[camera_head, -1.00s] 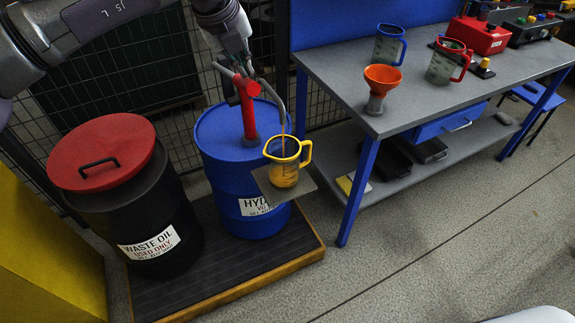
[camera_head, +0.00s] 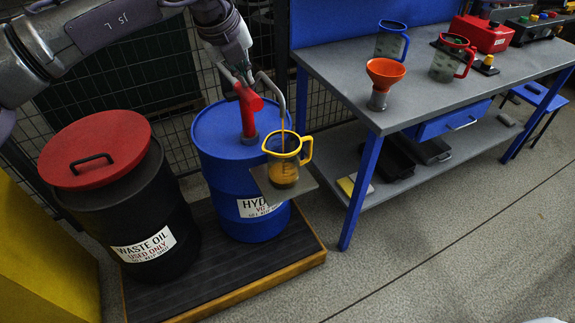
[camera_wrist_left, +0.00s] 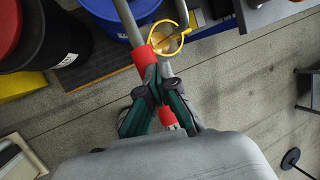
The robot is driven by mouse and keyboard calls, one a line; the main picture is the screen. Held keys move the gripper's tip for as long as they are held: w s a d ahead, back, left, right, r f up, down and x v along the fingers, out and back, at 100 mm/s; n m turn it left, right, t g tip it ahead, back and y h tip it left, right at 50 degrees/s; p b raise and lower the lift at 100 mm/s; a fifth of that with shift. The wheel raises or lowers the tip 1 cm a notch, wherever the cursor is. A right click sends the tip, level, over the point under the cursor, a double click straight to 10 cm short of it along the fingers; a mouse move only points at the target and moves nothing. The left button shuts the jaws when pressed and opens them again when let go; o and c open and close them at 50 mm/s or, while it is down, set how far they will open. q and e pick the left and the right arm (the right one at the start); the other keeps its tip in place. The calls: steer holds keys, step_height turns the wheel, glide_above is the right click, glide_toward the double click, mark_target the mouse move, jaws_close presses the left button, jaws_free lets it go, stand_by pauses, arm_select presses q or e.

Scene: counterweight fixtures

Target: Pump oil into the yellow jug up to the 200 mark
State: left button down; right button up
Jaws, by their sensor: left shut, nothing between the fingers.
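The yellow jug (camera_head: 305,146) stands upright on a small plate (camera_head: 264,186) in front of the blue oil drum (camera_head: 223,180). Amber oil streams from the grey pump spout (camera_head: 269,82) into it and fills its lower part; the scale is too small to read. The jug also shows in the left wrist view (camera_wrist_left: 186,31). The red hand pump (camera_head: 248,118) stands on the drum. My left gripper (camera_head: 236,80) is shut and empty at the pump's handle. In the left wrist view its fingers (camera_wrist_left: 154,72) overlap the red pump parts. My right gripper is out of view.
A black waste oil drum (camera_head: 175,205) with a red lid stands left of the blue drum. A grey bench (camera_head: 340,80) at right holds an orange funnel (camera_head: 385,72), a blue-rimmed jug (camera_head: 391,42) and a red-handled jug (camera_head: 450,62). The floor in front is clear.

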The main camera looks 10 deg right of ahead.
arm_select(q)
steer(key=shift+f+b, duration=2.7)
steer(key=shift+f, duration=0.4)
step_height(320, 180, up, 12)
steer(key=p, duration=0.6)
steer(key=shift+f, duration=0.25)
steer(key=shift+w+f, duration=0.1)
